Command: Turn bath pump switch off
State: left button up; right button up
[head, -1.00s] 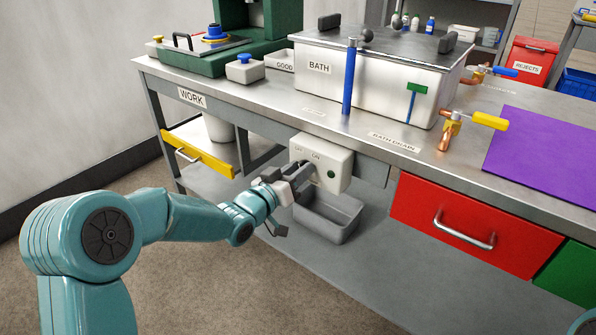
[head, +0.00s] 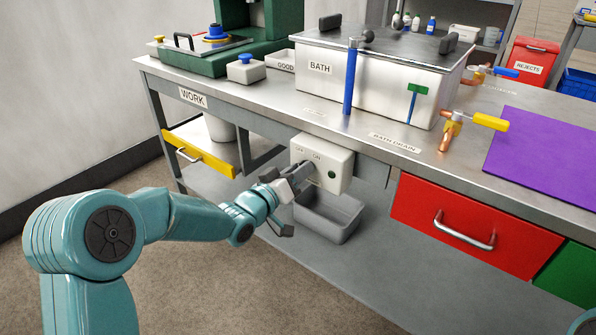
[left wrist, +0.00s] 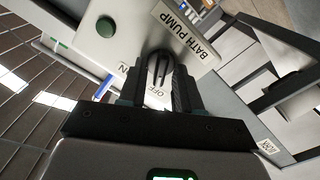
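The bath pump switch box (head: 336,160) is a white box under the front edge of the workbench, with a dark green round button. My left gripper (head: 305,170) is at the front of the box. Its fingers (left wrist: 159,88) flank the knob closely on both sides and appear shut on it. My right gripper is out of view.
A grey bin (head: 330,215) sits on the lower shelf below the box. A yellow drawer (head: 200,152) is to the left and a red drawer (head: 470,225) to the right. The white bath (head: 385,85) stands on the workbench above.

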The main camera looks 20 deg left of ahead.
pick_arm(q)
jog(key=shift+o, duration=0.2)
jog(key=shift+s, duration=0.1)
jog(key=p+v, duration=0.2)
jog(key=v, duration=1.4)
